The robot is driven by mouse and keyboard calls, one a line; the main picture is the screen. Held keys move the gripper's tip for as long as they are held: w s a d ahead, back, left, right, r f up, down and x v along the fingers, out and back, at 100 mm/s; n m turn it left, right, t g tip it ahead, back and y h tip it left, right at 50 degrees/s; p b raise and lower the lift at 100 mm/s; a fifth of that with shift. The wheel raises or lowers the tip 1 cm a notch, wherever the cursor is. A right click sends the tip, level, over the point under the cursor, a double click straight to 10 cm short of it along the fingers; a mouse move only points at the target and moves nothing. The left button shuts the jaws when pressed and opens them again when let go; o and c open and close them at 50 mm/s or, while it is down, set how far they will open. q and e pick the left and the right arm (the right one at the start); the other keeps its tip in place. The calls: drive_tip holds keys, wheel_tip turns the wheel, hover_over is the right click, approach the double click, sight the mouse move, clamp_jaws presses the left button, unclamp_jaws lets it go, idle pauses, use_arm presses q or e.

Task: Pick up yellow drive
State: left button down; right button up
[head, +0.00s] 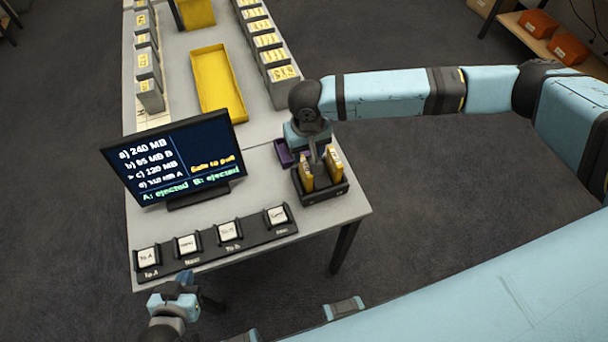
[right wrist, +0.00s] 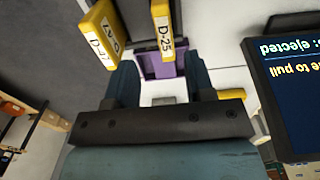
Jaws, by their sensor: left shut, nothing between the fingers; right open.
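Two yellow drives stand upright in a black dock (head: 322,195) at the table's right front corner: a left one (head: 306,177) and a right one (head: 336,164). The right wrist view shows one drive labelled D-25 (right wrist: 163,30) and another (right wrist: 100,38) left of it, its label partly unreadable. My right gripper (head: 314,150) is open above the dock. In the right wrist view, its fingers (right wrist: 160,78) point toward the D-25 drive, which appears ahead of the gap, not clasped. My left gripper (head: 177,283) is shut and empty by the table's front edge, near the button panel.
A monitor (head: 175,155) reads "Safe to pull" and "A: ejected B: ejected". A button panel (head: 207,246) runs along the front. A purple tray (head: 284,153) sits behind the dock. A yellow tray (head: 217,85) and rows of grey boxes (head: 278,80) stand farther back.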

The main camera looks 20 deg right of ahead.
sight(305, 166)
wheel_tip(305, 166, down, 3)
drive_tip(key=shift+r, duration=0.1)
drive_tip(key=f, duration=0.4)
drive_tip(key=shift+s+a+f+p, duration=0.1)
drive_tip(key=shift+s+a+p, duration=0.2)
drive_tip(key=shift+a+p, duration=0.1)
drive_tip(key=shift+d+f, duration=0.1)
drive_tip(key=shift+f, duration=0.45)
clamp_jaws()
